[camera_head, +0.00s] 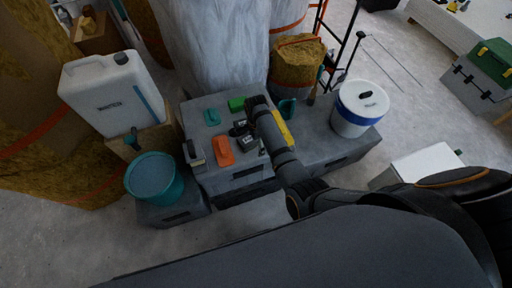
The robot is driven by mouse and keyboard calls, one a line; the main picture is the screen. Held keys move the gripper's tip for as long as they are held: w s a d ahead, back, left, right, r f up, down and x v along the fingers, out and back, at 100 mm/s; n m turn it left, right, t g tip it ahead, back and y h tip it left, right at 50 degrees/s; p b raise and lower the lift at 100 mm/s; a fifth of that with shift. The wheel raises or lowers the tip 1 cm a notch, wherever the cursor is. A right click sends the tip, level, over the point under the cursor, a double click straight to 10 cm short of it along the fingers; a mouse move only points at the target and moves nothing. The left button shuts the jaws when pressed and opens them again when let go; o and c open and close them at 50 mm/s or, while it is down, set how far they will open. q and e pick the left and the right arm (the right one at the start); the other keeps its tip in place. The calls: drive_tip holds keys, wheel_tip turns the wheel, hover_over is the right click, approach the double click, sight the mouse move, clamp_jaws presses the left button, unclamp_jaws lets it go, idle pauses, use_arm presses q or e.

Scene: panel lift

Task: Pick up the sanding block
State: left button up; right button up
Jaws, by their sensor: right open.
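An orange block with a raised grip (223,150) lies on the grey case top (250,176), near its front middle. It looks like the sanding block, though at this size I cannot be certain. A smaller teal piece (211,117) lies behind it to the left. My right arm reaches in from the lower right over the case. My right gripper (243,136) is open, its dark fingers just right of the orange block and apart from it in the picture. Its height above the case is hard to tell. My left gripper is not in view.
A green box (237,104) sits at the back of the case, and a yellow item (282,128) is partly behind my arm. A teal bucket (154,178) and white jug (115,92) stand left. A white tub (359,108) stands right.

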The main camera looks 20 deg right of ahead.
sight(256, 150)
wheel_tip(256, 150, down, 3)
drive_tip(key=shift+w+r, duration=0.1)
drive_tip(key=shift+s+a+f, duration=0.1)
drive_tip(key=shift+s+f, duration=0.15)
drive_tip(key=shift+w, duration=0.15)
drive_tip(key=c, duration=0.3)
drive_tip(key=shift+r, duration=0.15)
clamp_jaws()
